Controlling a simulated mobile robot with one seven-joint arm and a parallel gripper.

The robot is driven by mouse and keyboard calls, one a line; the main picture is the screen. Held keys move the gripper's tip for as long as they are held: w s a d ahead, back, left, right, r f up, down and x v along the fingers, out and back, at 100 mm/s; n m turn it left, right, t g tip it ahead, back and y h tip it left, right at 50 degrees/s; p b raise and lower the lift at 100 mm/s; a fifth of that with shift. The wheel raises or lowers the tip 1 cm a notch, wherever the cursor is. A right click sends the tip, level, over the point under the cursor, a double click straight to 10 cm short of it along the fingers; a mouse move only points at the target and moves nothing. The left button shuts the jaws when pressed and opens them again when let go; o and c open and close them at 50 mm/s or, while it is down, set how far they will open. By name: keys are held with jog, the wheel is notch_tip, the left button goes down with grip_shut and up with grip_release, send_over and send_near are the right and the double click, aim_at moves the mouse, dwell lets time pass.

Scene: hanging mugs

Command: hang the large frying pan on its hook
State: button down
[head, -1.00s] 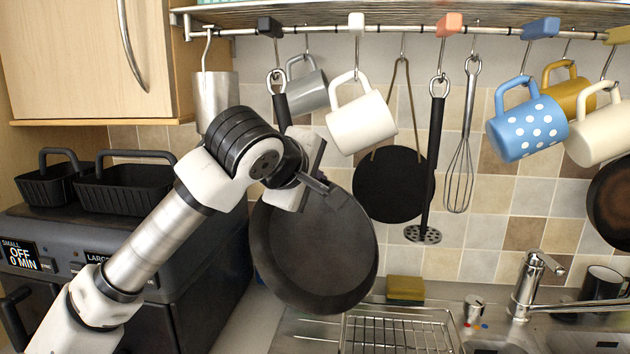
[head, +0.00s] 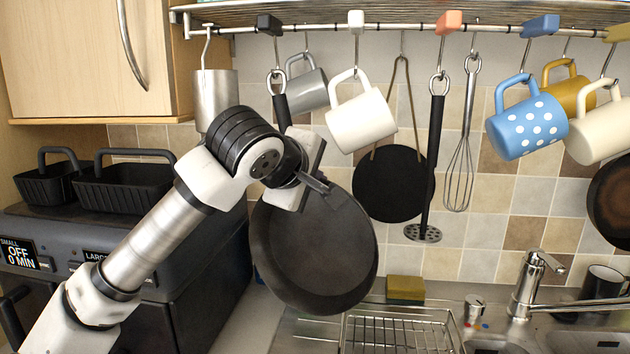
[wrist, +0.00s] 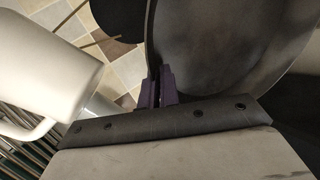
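The large frying pan (head: 318,245) is dark grey and hangs tilted below the rail in the head view. The ring at the top of its black handle (head: 280,108) is at the hook (head: 276,52) under the black tag; the ring looks threaded on it. My arm hides the handle's lower part. My gripper (head: 318,184) is at the pan's upper rim. In the wrist view, its purple fingers (wrist: 161,88) are close together, with the rim of the pan (wrist: 215,45) running down to them. They look shut on the rim, though the contact is partly hidden.
A white mug (head: 361,122) hangs close right of my gripper and a grey mug (head: 308,90) behind. A metal cup (head: 215,98) hangs left. A black round pan (head: 390,185), masher (head: 433,165) and whisk (head: 463,150) hang further right. A drying rack (head: 395,335) is below.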

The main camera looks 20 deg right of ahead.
jog(key=shift+r, duration=0.1)
jog(key=c, duration=1.6)
grip_release()
jog(key=shift+o, duration=0.2)
jog(key=shift+s, duration=0.1)
